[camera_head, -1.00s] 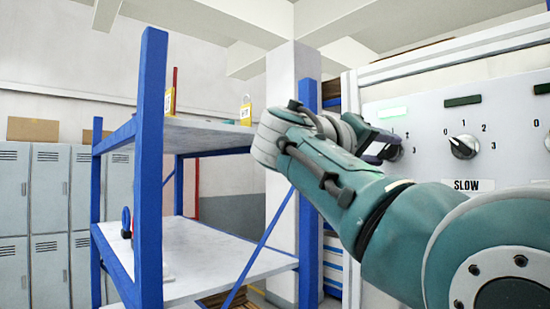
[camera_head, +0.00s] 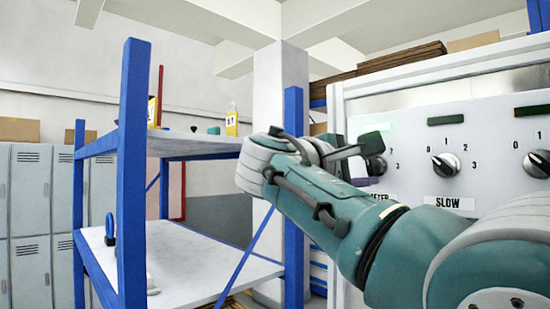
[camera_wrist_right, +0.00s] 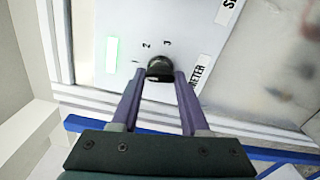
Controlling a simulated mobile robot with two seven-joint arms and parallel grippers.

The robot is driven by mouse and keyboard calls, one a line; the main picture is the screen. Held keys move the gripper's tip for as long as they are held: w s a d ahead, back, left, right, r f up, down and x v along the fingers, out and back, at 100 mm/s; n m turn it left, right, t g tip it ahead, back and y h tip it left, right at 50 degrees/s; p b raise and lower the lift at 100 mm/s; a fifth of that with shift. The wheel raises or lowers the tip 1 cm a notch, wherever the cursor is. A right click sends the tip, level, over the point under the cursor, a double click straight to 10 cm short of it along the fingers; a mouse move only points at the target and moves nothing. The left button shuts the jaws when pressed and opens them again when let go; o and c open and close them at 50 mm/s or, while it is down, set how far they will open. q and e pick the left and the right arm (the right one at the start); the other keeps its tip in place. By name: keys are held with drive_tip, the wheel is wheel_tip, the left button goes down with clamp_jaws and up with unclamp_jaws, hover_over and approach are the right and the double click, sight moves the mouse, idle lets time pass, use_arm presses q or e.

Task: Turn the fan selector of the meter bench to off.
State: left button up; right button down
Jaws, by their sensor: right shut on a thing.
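The meter bench panel (camera_head: 410,145) is at the right of the head view, with black selector knobs in a row. My right gripper (camera_wrist_right: 160,72) is shut on the left knob (camera_wrist_right: 159,66), its purple fingers on either side of it. That knob (camera_head: 377,165) is partly covered by the gripper in the head view. A label ending in "METER" (camera_wrist_right: 201,72) is beside it, and numbers 1, 2 and 3 show around it. Its pointer is not clear. No label reading "fan" is legible. My left gripper is not in view.
Another knob (camera_head: 538,163) is at the right edge. The lamp (camera_wrist_right: 112,54) above the held knob is lit. A blue-framed shelf (camera_head: 133,170) stands left of my arm.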

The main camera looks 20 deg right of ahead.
drive_tip(key=n+p, duration=0.2)
drive_tip(key=n, duration=0.2)
drive_tip(key=shift+d+p, duration=0.1)
drive_tip(key=shift+p, duration=0.3)
drive_tip(key=shift+f+n+p, duration=0.1)
drive_tip(key=shift+n+p, duration=0.75)
drive_tip(key=shift+n, duration=0.55)
drive_tip(key=shift+c, duration=2)
unclamp_jaws()
